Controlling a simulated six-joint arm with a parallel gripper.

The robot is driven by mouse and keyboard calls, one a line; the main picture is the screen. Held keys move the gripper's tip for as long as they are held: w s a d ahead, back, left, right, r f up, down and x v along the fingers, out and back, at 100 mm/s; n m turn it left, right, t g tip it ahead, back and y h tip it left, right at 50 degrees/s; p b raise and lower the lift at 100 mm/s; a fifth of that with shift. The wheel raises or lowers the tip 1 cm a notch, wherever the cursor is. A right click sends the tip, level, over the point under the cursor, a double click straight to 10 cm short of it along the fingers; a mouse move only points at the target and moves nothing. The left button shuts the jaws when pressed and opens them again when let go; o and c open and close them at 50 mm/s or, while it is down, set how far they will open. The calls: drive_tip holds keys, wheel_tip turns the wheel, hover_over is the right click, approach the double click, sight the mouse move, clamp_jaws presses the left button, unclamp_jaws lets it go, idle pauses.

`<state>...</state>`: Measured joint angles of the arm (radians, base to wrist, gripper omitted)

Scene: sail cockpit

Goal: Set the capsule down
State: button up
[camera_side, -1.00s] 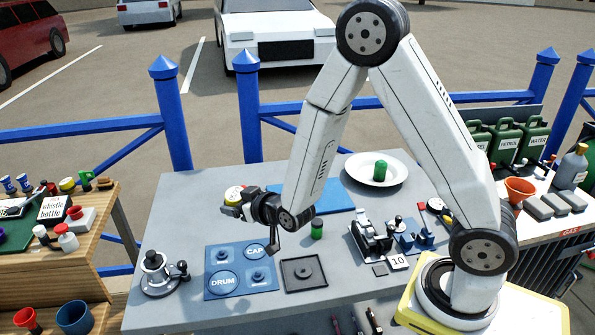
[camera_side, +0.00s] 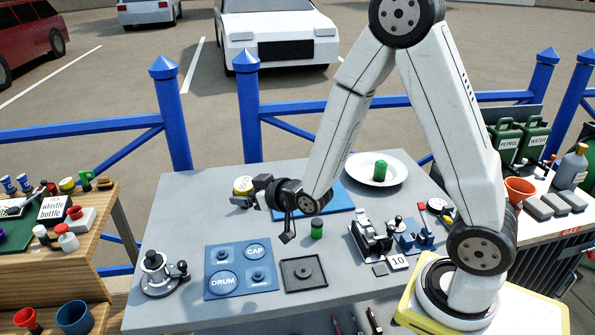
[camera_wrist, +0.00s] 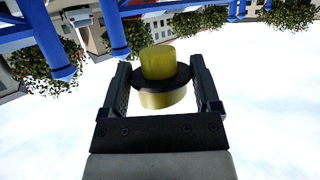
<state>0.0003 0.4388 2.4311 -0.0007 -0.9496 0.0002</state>
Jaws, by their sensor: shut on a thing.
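The capsule (camera_wrist: 160,62), a yellow cylinder with a dark collar around its middle, sits between the two fingers of my gripper (camera_wrist: 158,78) in the wrist view. The capsule's lower part is hidden in the side view. Its exact height over the table is hard to judge.
A blue mat (camera_side: 337,201) lies behind my wrist. A green cylinder (camera_side: 317,228) stands in front of it. A white plate (camera_side: 358,178) holds another green piece. Blue DRUM/CAP board (camera_side: 215,258), dark square tray (camera_side: 318,283) and metal winch-like piece (camera_side: 155,270) stand in front.

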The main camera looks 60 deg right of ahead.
drive_tip(key=shift+v, duration=0.75)
drive_tip(key=shift+a, duration=0.1)
idle(0.3)
drive_tip(key=s+a+f+m+g+h, duration=0.3)
drive_tip(key=s+a+f+m+h, duration=0.2)
drive_tip(key=s+f+m+h, duration=0.35)
drive_tip(key=s+f+m+g+h, duration=0.1)
drive_tip(key=s+m+g+h, duration=0.3)
drive_tip(key=s, duration=1.2)
drive_tip(key=shift+s+d+f+m+g, duration=0.2)
drive_tip(key=shift+d+f+m+g, duration=0.3)
drive_tip(key=shift+g, duration=0.4)
drive_tip(key=shift+r+h, duration=0.15)
drive_tip(key=shift+h, duration=0.1)
drive_tip(key=shift+a+f+x, duration=0.1)
drive_tip(key=shift+f+x, duration=0.15)
drive_tip(key=shift+x, duration=1.7)
drive_tip(key=shift+a+f+x, duration=0.1)
drive_tip(key=shift+f+x, duration=0.15)
drive_tip(key=shift+x, duration=1.7)
drive_tip(key=shift+a+f+x, duration=0.1)
drive_tip(key=shift+f+x, duration=0.15)
drive_tip(key=shift+x, duration=1.7)
